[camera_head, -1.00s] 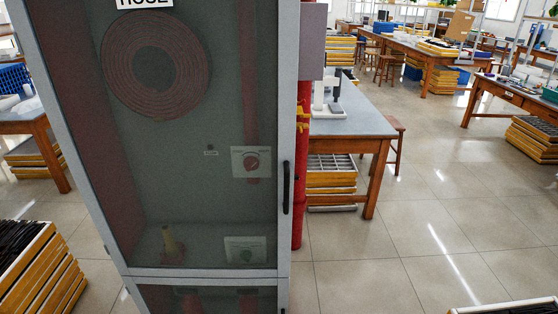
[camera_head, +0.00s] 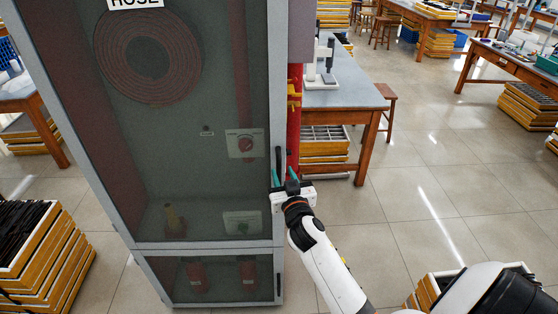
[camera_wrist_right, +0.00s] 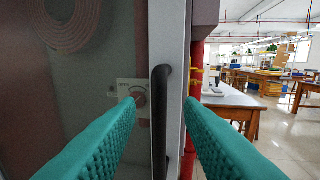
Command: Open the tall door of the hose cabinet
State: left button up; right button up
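The hose cabinet (camera_head: 136,222) stands upright at the left in the head view. Its tall glass door (camera_head: 160,130) looks shut, with a coiled hose behind the glass. The black vertical door handle (camera_head: 279,156) is on the door's right edge. My right gripper (camera_head: 286,180) is at the handle's lower part, with its teal fingers apart. In the right wrist view the handle (camera_wrist_right: 160,120) shows upright between the two open fingers, with gaps on both sides. Contact does not show. My left gripper is not in view.
A red pipe (camera_head: 294,120) stands just right of the cabinet. A wooden table (camera_head: 345,97) with a white device is behind it. Stacked trays (camera_head: 40,255) stand at the left, and another tray (camera_head: 440,280) is near my right arm. Floor at the right is mostly open.

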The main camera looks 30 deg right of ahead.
aim_at(279, 166)
jog(key=shift+p+x, duration=0.35)
jog(key=shift+x, duration=2.25)
grip_shut()
